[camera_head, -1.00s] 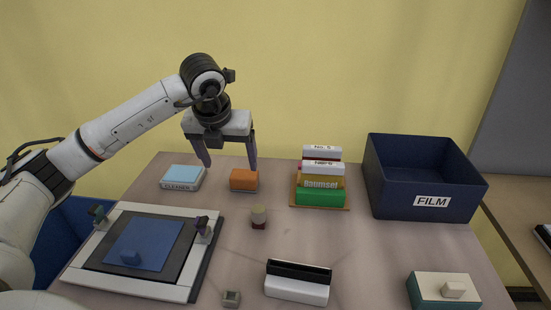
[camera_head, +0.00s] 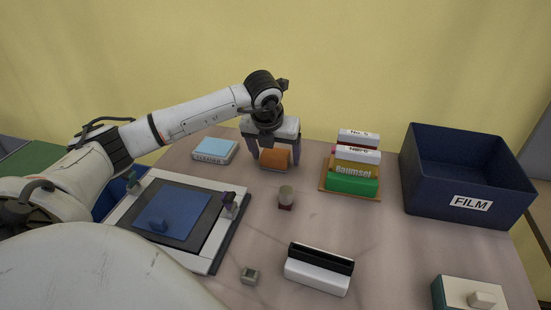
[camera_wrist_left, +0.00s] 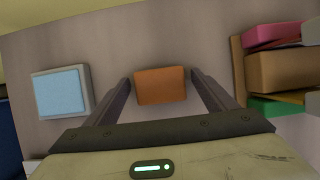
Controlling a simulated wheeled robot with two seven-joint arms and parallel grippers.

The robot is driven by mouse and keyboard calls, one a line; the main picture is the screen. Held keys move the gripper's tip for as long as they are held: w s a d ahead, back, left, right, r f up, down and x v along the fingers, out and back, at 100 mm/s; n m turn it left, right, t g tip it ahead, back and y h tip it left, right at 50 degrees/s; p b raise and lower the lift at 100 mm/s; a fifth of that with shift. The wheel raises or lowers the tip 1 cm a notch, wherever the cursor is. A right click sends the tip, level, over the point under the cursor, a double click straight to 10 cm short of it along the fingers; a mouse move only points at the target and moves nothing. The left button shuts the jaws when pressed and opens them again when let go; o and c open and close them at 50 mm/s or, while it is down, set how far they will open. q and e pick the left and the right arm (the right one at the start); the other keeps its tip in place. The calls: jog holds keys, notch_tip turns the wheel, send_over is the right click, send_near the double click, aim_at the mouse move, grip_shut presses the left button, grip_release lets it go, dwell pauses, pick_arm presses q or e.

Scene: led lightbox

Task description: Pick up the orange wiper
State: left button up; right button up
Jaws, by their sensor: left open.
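The orange wiper (camera_head: 274,159) is a small block with a grey base, lying on the table toward the back. It also shows in the left wrist view (camera_wrist_left: 161,85), between the two fingers as seen from there. My left gripper (camera_head: 274,160) is open above the wiper, with one finger on each side of it. No finger clearly touches it, and the exact height gap is hard to tell. My right gripper is not in view.
A blue cleaner box (camera_head: 215,149) lies left of the wiper. A rack of boxes (camera_head: 323,187) stands to its right. A small round-topped item (camera_head: 286,195) is in front. A lightbox (camera_head: 232,225), a black-and-white holder (camera_head: 318,278) and a dark blue FILM bin (camera_head: 425,205) are also near.

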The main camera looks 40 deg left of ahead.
aim_at(276, 152)
pick_arm(q)
jog(key=c, duration=1.2)
jog(key=shift+o, duration=0.2)
jog(key=shift+r, duration=5)
